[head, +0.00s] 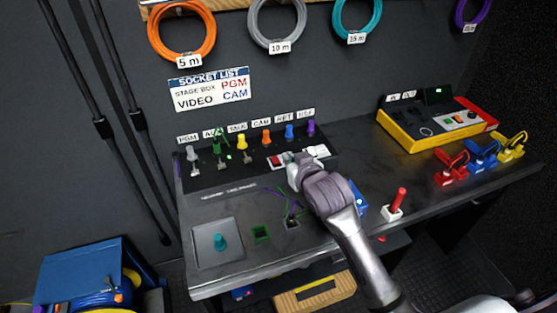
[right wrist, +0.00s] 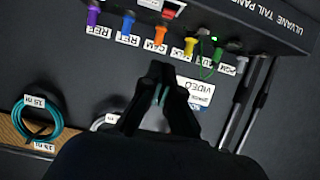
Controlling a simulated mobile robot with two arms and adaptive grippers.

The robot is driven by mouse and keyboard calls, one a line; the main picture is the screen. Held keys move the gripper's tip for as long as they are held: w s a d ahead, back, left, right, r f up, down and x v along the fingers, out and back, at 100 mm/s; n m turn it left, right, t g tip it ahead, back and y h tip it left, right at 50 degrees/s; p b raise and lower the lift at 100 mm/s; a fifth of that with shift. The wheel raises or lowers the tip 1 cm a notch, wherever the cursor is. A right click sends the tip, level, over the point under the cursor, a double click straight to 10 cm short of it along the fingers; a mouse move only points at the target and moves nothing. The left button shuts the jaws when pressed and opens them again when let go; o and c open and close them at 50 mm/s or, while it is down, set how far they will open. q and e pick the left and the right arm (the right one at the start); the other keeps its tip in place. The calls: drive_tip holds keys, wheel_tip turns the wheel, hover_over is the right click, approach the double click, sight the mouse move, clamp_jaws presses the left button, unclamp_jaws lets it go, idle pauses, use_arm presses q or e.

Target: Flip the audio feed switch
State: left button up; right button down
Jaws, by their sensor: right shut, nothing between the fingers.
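A dark panel (head: 330,160) on the desk carries a row of coloured plugs under small labels. Small metal levers (head: 221,163) stand below the left plugs, with a lit green light (head: 229,157) near them. A red-and-white part (head: 278,160) sits on the panel beside my right gripper (head: 291,170); it also shows in the right wrist view (right wrist: 172,11). I cannot read which control is the audio feed switch. My right gripper is shut and empty, in front of the panel; in the right wrist view its fingertips (right wrist: 161,72) appear near the orange and yellow plugs. My left gripper is out of view.
A teal knob (head: 220,241) on a plate and a red-handled lever (head: 397,201) are on the desk front. A yellow-and-black box (head: 432,125) and several coloured clamps stand right. Coiled cables (head: 181,50) hang on the wall.

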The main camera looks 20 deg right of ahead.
drive_tip(key=shift+w, duration=0.1)
hover_over(278, 168)
drive_tip(key=f, duration=0.4)
drive_tip(key=shift+w+p, duration=0.4)
drive_tip(key=f, duration=0.2)
drive_tip(key=shift+s+f, duration=0.5)
drive_tip(key=shift+f, duration=0.45)
